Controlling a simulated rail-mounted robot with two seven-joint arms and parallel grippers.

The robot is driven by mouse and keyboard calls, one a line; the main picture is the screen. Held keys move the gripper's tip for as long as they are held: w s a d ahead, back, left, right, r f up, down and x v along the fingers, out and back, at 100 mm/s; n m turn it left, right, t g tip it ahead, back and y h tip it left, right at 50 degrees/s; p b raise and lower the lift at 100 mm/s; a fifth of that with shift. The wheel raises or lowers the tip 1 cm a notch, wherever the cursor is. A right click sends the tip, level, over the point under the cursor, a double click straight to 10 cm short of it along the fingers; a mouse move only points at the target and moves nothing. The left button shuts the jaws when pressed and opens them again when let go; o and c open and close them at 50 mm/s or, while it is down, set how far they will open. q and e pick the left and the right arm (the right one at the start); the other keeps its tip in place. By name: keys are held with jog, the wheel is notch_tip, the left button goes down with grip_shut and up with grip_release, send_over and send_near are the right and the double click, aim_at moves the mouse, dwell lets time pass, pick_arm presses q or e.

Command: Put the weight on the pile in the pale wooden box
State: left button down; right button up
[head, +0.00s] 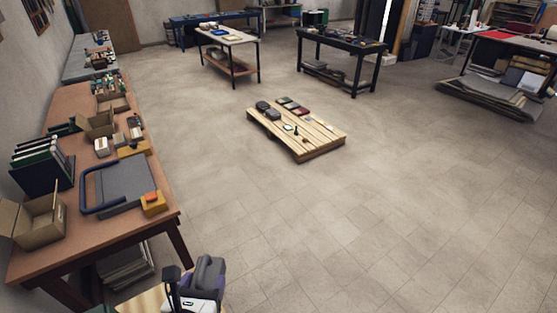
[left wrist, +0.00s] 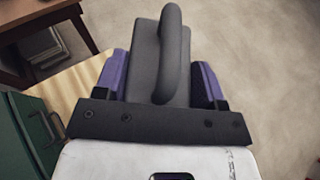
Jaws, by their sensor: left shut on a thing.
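The weight (head: 209,271) is a dark grey block with a looped handle. It shows close up in the left wrist view (left wrist: 171,45). My left gripper (left wrist: 160,78) is shut on it, with one purple-padded finger on each side of the block. In the head view, gripper and weight are at the bottom, right of the long workbench's near end. A pale wooden surface (head: 141,301) shows at the bottom edge beside the gripper and also in the left wrist view (left wrist: 72,84). I cannot tell whether it belongs to the pale wooden box. No pile is clearly visible. My right gripper is out of view.
The brown workbench (head: 112,232) on the left holds folders, cartons and a blue-handled grey tool. A dark green drawer front (left wrist: 35,135) is at left in the wrist view. A low slatted pallet (head: 322,141) with small items stands mid-floor. The floor at right is clear.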

pick_arm(q)
jog(key=a+r+n+y+p, duration=0.2)
jog(key=r+n+y+p, duration=0.1)
jog(key=r+p, duration=0.7)
jog(key=s+a+r+n+g+y+p, duration=0.1)
jog(key=a+r+n+y+p, duration=0.1)
jog(key=r+p, duration=0.8)
jog(key=n+y+p, duration=0.1)
jog(key=y+p, duration=0.1)
jog(key=p, duration=0.1)
jog(key=shift+s+n+g, duration=0.15)
jog(key=shift+n+g, duration=0.15)
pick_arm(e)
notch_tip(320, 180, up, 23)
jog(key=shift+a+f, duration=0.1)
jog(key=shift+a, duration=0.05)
